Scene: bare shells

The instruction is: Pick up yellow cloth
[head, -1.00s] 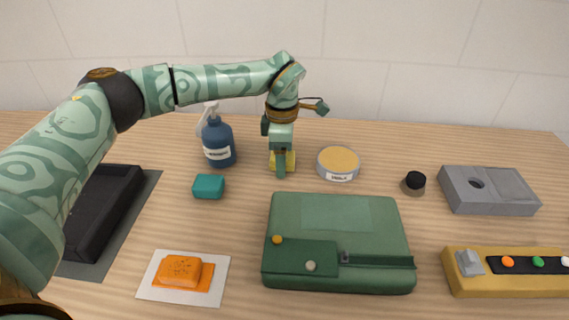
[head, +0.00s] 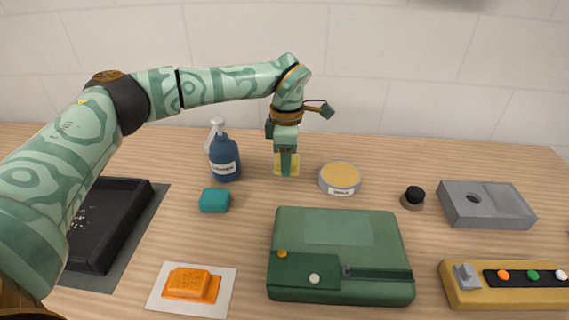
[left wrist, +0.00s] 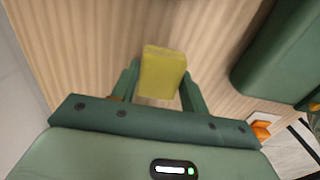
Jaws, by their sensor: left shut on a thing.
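The yellow cloth (head: 279,165) is a small folded block in the head view, between the blue bottle and the round tin. My left gripper (head: 288,172) comes down over it and is shut on it, with a finger covering its middle. In the left wrist view the cloth (left wrist: 162,72) sits between the two fingers of my left gripper (left wrist: 160,90), over the wooden table. It looks slightly off the table, though the gap is hard to judge. My right gripper is not in view.
A blue pump bottle (head: 224,160) stands left of the cloth, a round tin (head: 340,180) right. A teal block (head: 214,200) and green case (head: 340,238) lie nearer. A black tray (head: 103,230), orange sponge (head: 187,281), dark knob (head: 413,198), grey block (head: 487,205) and yellow panel (head: 460,290) surround them.

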